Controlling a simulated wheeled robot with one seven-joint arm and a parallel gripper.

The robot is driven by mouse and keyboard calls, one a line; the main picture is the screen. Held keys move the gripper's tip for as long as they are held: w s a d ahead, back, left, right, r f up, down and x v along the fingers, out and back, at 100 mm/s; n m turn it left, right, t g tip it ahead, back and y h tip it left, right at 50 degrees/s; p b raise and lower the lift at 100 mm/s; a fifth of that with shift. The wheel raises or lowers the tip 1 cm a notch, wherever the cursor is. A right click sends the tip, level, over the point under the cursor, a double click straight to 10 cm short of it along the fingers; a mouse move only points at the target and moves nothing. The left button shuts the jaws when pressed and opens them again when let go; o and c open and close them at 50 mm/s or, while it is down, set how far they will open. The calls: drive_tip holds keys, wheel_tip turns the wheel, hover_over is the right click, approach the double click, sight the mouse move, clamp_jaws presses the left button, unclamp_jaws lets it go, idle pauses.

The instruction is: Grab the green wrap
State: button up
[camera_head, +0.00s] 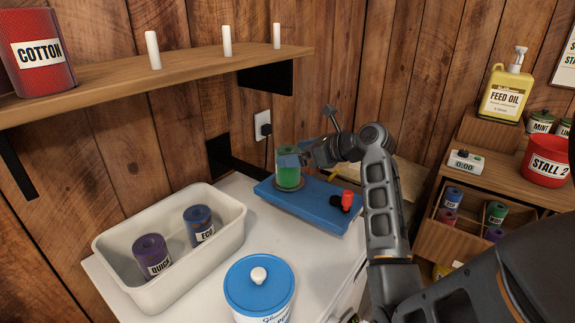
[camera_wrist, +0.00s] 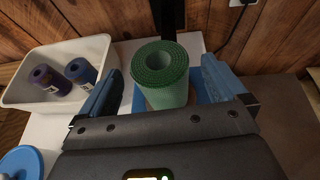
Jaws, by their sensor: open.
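The green wrap (camera_head: 288,172) is a rolled green cylinder standing upright on a round brown base on a blue board (camera_head: 330,211) on the white counter. In the wrist view the green wrap (camera_wrist: 161,76) stands between the two blue fingers of my gripper (camera_wrist: 158,88). The fingers are open, with a visible gap on each side of the wrap. In the head view my gripper (camera_head: 292,160) is at the wrap's upper part, with one finger in front of it. The wrap's lower far side is hidden.
A white bin (camera_head: 112,262) at left holds a purple wrap (camera_head: 151,256) and a blue wrap (camera_head: 199,226). A blue-lidded tub (camera_head: 259,287) stands in front. A red-and-black knob (camera_head: 345,199) sits on the board. A wooden shelf (camera_head: 190,68) overhangs the back left.

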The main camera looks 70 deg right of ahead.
drive_tip(key=shift+w+f, duration=0.25)
drive_tip(key=shift+w, duration=0.25)
drive_tip(key=shift+c, duration=0.5)
